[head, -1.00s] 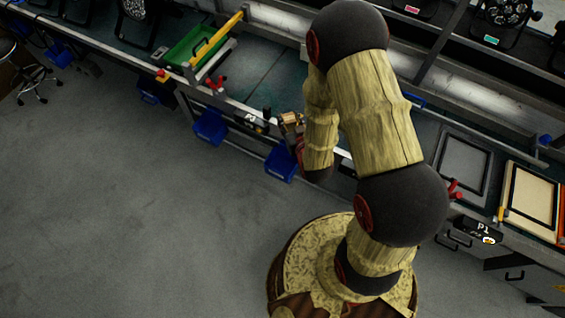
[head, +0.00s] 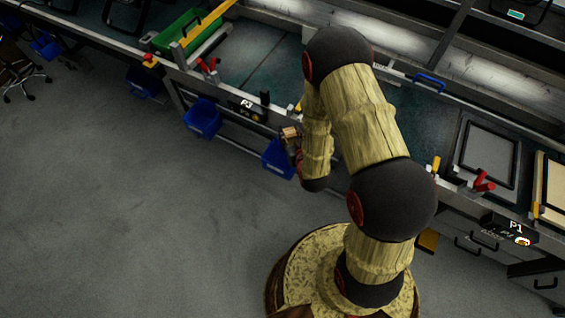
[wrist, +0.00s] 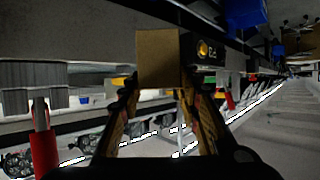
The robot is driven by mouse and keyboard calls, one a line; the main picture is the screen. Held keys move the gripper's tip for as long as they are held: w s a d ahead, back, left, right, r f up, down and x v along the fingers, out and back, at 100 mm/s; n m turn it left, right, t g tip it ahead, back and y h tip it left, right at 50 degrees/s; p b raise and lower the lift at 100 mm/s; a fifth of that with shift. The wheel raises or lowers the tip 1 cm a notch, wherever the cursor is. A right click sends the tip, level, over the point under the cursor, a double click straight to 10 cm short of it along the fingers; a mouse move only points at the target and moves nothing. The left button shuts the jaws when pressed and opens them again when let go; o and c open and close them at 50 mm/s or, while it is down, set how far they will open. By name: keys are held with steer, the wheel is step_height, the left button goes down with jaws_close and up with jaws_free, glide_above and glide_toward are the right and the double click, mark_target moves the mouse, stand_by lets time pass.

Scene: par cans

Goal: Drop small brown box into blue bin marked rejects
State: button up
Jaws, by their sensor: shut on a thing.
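My gripper (wrist: 160,95) is shut on a small brown box (wrist: 159,58), which sits between the fingertips in the wrist view. In the head view the box (head: 290,132) shows small beside my arm, just above a blue bin (head: 277,159) hanging on the bench front. How far apart box and bin are in height I cannot tell. My wrist hides part of that bin's right side. Another blue bin (head: 202,119) hangs to its left. A blue bin (wrist: 243,12) also shows at the top of the wrist view. I cannot read a rejects label on any bin.
The long bench has a green tray (head: 178,36), red clamps (head: 209,66) and a black P3 sign (head: 247,108). A P1 sign (head: 510,229) and drawers stand at the right. A further blue bin (head: 143,82) hangs at far left. The grey floor before the bench is clear.

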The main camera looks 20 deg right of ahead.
steer(key=w+f+b, duration=0.2)
steer(key=f+b, duration=0.2)
steer(key=f, duration=0.3)
steer(key=w+f+b, duration=0.2)
steer(key=f+b, duration=0.2)
steer(key=f, duration=0.3)
steer(key=shift+w+f+t+b, duration=0.25)
steer(key=shift+w+t+b, duration=0.05)
steer(key=shift+w+b, duration=0.1)
steer(key=o, duration=1.2)
steer(key=shift+o, duration=0.2)
steer(key=shift+s, duration=0.1)
